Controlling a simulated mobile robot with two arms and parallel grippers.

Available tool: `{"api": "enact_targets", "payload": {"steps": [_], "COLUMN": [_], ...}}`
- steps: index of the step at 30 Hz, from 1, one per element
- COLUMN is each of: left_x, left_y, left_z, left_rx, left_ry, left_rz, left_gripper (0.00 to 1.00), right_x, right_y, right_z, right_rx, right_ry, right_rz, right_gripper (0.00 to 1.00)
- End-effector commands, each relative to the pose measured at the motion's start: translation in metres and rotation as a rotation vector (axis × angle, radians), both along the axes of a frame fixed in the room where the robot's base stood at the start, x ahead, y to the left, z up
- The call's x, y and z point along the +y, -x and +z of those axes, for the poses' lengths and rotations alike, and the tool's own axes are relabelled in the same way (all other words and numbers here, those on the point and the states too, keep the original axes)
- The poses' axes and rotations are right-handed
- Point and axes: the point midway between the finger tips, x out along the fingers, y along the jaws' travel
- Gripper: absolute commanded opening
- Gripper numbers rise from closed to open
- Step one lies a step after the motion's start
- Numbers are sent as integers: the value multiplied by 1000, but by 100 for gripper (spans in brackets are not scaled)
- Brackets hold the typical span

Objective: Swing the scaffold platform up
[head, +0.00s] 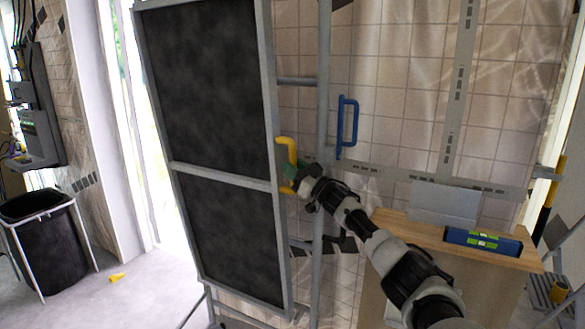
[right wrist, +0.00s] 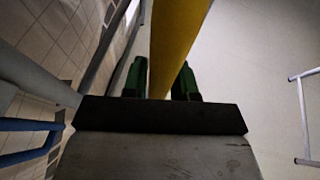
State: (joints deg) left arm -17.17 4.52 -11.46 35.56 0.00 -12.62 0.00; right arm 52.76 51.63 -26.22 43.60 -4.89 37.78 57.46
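The scaffold platform (head: 225,180), a dark panel in a grey metal frame, stands steeply raised, close to upright, at the left of centre in the head view. A yellow handle (head: 286,150) is on its right edge. My right gripper (head: 295,176) is at the lower part of this handle. In the right wrist view the yellow handle (right wrist: 178,40) runs between the green fingers of my right gripper (right wrist: 160,82), which close against it from both sides. My left gripper is not in view.
A blue handle (head: 347,125) is near the grey scaffold post (head: 323,100). A wooden board (head: 405,226) carries a blue spirit level (head: 483,241) at the right. A black bin (head: 45,240) stands at the left, with a small yellow object (head: 117,277) on the open floor.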

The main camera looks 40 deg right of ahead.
Motion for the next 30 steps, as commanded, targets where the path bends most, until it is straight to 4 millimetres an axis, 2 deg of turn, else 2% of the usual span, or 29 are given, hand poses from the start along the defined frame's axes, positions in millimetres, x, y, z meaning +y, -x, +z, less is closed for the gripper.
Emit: {"api": "enact_targets", "payload": {"steps": [1,3,4,16,30], "left_x": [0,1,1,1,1], "left_y": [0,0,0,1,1], "left_z": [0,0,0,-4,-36], "left_rx": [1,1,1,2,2], "left_ry": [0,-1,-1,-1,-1], "left_rz": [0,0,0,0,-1], "left_gripper": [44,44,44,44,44], "right_x": [0,0,0,-2,-14], "right_y": [0,0,0,7,69], "right_z": [-1,-1,0,-6,-37], "right_rx": [1,1,1,1,5], "right_ry": [0,0,1,1,3], "right_rz": [0,0,1,0,0], "right_gripper": [36,46,48,48,48]}}
